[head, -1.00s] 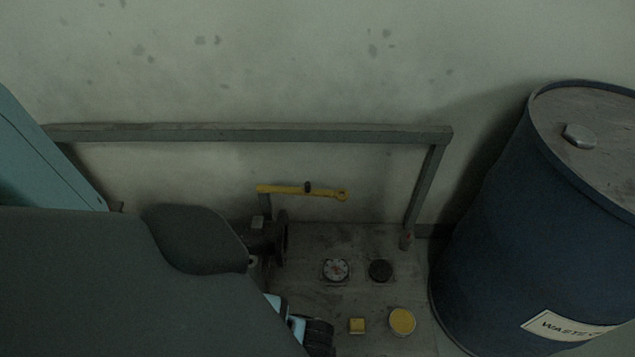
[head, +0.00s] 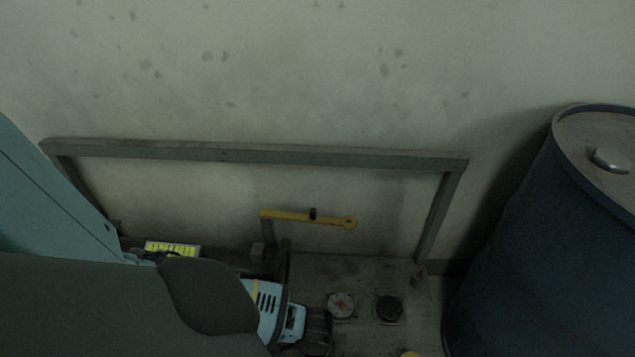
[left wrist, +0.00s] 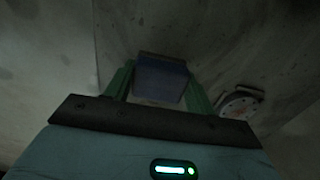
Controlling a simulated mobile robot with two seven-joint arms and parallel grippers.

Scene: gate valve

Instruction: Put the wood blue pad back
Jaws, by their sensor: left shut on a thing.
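The wood blue pad (left wrist: 162,78) is a dark blue block between the green fingers of my left gripper (left wrist: 161,83) in the left wrist view. The gripper is shut on it, with one finger at each side. In the head view my left arm comes in from the left. Its light blue wrist shows low in the middle, but the fingers and the pad are hidden there. My right gripper is in neither view.
A yellow handle (head: 307,219) stands near the grey rail frame (head: 254,154) by the wall. A dial gauge (head: 340,306) and a black round cap (head: 389,309) are on the floor plate. The gauge also shows in the left wrist view (left wrist: 240,103). A dark blue drum (head: 545,255) stands at right.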

